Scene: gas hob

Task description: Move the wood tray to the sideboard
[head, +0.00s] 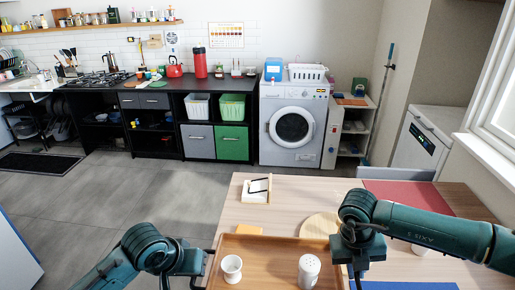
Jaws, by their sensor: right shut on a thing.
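The wood tray (273,248) is at the bottom of the head view, on or just above the light wooden table; its near part is cut off. It bears a white egg cup (232,268) and a white shaker (309,271), both upright. My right gripper (356,274) is at the tray's right edge, shut on the tray; its fingertips are mostly hidden. My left gripper (196,272) is by the tray's left edge, and its fingers do not show clearly. I cannot tell for sure which furniture is the sideboard.
The table (300,192) also bears a white and black mousetrap-like item (257,190), a round wooden board (320,225) and a red mat (400,195). Black counter units (155,120) and a washing machine (293,125) line the back wall. The grey floor (130,200) between is clear.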

